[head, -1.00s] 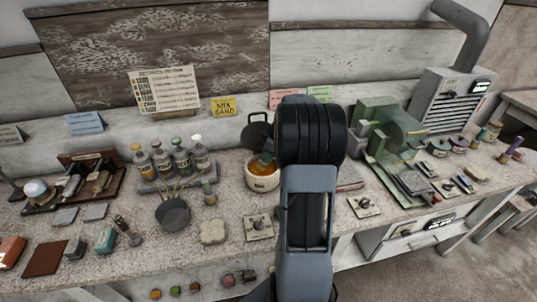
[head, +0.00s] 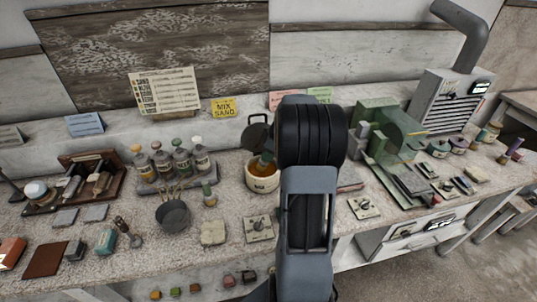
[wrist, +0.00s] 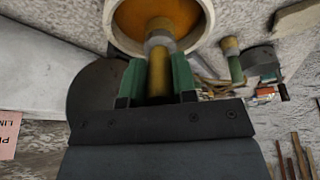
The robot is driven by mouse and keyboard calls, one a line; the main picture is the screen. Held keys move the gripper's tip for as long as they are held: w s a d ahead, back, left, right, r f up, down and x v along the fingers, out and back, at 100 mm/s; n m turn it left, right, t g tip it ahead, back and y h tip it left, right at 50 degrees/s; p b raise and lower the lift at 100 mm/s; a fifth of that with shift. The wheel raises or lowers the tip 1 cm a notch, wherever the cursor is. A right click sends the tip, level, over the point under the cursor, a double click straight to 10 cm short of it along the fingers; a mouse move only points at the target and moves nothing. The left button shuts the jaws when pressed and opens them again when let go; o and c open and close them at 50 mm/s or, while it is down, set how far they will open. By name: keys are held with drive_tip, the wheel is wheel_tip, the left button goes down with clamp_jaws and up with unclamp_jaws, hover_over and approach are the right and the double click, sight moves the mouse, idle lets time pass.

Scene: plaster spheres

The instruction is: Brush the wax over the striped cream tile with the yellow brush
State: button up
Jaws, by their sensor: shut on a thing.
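My gripper (wrist: 158,82) is shut on the yellow brush (wrist: 159,74), with its green finger pads on either side of the handle. The brush's grey collar and head point into the round cream pot (wrist: 203,28) of amber wax (wrist: 182,14). I cannot tell how deep the bristles sit. In the head view the pot (head: 262,186) stands left of my arm, which hides most of the gripper and brush. A cream tile (head: 213,232) lies on the bench to the front left of the pot. It looks like the striped one, but its stripes are not clear.
A dark round lid (head: 257,132) stands tilted behind the pot. A small knobbed panel (head: 258,229) lies in front. A green-topped brush (head: 209,192), a dark pan (head: 173,214) and several bottles (head: 180,158) are to the left. A green machine (head: 378,128) stands right.

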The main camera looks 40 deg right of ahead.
drive_tip(key=shift+r+p, duration=1.5)
drive_tip(key=shift+r, duration=1.6)
